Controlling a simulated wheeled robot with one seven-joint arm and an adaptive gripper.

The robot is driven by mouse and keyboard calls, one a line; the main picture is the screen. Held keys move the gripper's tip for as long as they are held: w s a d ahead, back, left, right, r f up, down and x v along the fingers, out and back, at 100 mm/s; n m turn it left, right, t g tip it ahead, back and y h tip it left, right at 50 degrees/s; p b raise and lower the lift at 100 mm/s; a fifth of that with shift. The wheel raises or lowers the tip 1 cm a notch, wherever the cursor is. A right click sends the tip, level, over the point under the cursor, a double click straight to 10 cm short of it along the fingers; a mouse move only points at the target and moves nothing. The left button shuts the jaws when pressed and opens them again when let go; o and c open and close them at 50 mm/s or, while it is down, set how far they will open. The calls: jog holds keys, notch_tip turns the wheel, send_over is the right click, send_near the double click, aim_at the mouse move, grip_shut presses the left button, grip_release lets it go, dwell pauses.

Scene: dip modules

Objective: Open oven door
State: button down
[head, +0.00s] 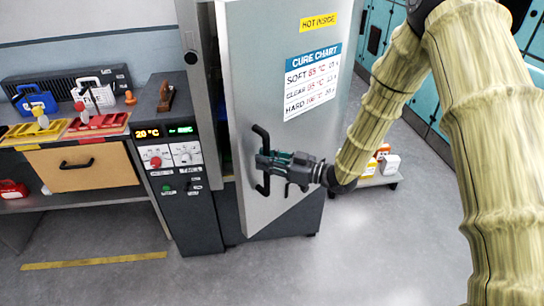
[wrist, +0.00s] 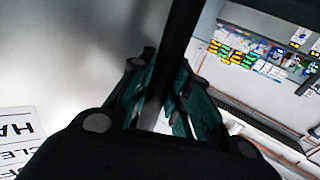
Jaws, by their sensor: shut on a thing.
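The oven door (head: 255,105) is a tall grey panel with a yellow "HOT INSIDE" label and a cure chart. It stands swung partly open, with a dark gap along its left side. Its black vertical handle (head: 263,137) is on the left part of the door. My gripper (head: 266,161) is shut on the handle at about its middle. In the wrist view the dark handle bar (wrist: 180,45) runs between the teal fingers of my gripper (wrist: 162,88). The oven's inside is mostly hidden behind the door.
A control panel (head: 176,165) with knobs and a display stands left of the oven. A bench with a wooden drawer (head: 82,167) is further left. A low stand (head: 378,181) with small containers is behind my arm. Grey floor (head: 340,255) is clear in front.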

jog(key=shift+d, duration=0.1)
dwell(0.3)
jog(key=c, duration=1.3)
grip_release()
jog(key=shift+d, duration=0.1)
jog(key=v, duration=1.2)
jog(key=shift+f, duration=0.1)
